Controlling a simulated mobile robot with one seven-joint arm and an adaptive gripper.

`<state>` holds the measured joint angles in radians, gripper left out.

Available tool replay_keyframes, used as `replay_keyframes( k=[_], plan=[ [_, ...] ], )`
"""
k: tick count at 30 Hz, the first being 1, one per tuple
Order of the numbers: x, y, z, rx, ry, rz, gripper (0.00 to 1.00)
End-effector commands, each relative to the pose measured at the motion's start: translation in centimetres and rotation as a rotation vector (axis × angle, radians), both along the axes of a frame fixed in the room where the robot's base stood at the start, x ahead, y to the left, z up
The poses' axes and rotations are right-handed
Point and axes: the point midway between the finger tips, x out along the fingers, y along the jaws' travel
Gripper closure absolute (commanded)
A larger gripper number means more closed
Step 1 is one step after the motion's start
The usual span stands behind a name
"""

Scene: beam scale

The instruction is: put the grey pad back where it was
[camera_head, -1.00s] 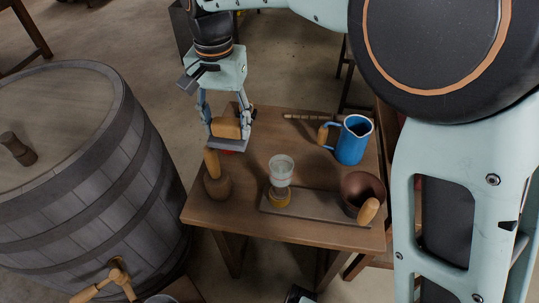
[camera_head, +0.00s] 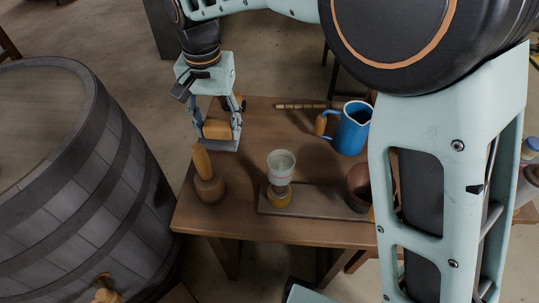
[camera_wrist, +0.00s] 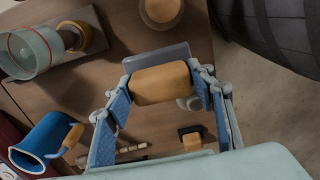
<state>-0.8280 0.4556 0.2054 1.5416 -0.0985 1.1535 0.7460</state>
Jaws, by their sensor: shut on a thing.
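The grey pad (camera_head: 220,145) is a flat grey plate with a tan block-shaped grip (camera_head: 216,129) on top. My gripper (camera_head: 217,132) is shut on that grip, near the back left of the wooden table. In the wrist view the grip (camera_wrist: 160,83) sits between my fingers, with the grey plate (camera_wrist: 158,57) showing beyond it. The pad looks close to the tabletop; I cannot tell whether it touches. Its underside is hidden.
A wooden mallet-like tool (camera_head: 208,186) stands just in front of the pad. A glass (camera_head: 281,166) on a yellowish base stands on a grey board (camera_head: 308,201), beside a brown bowl (camera_head: 359,187). A blue jug (camera_head: 352,130) and a thin stick (camera_head: 302,106) are behind. The table's middle is clear.

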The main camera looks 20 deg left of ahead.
Motion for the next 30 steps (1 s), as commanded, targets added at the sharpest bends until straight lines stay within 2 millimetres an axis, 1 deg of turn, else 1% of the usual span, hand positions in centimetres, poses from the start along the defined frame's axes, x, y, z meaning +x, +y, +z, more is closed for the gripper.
replay_keyframes(
  k=[1, 9, 12, 15, 23, 26, 30],
  plan=[
    [0.9, -1.0, -0.6, -0.002, 0.000, -0.007, 0.73],
    [5.3, -6.0, -3.6, -0.002, 0.002, -0.007, 0.73],
    [6.2, -6.9, -5.5, -0.002, 0.003, -0.004, 0.73],
    [6.8, -7.5, -6.6, -0.002, 0.002, -0.002, 0.73],
    [7.6, -8.4, -8.0, -0.002, 0.002, -0.001, 0.73],
    [8.3, -9.2, -9.3, -0.003, 0.002, -0.003, 0.73],
    [8.3, -9.2, -11.7, -0.003, 0.002, 0.000, 0.73]
  ],
)
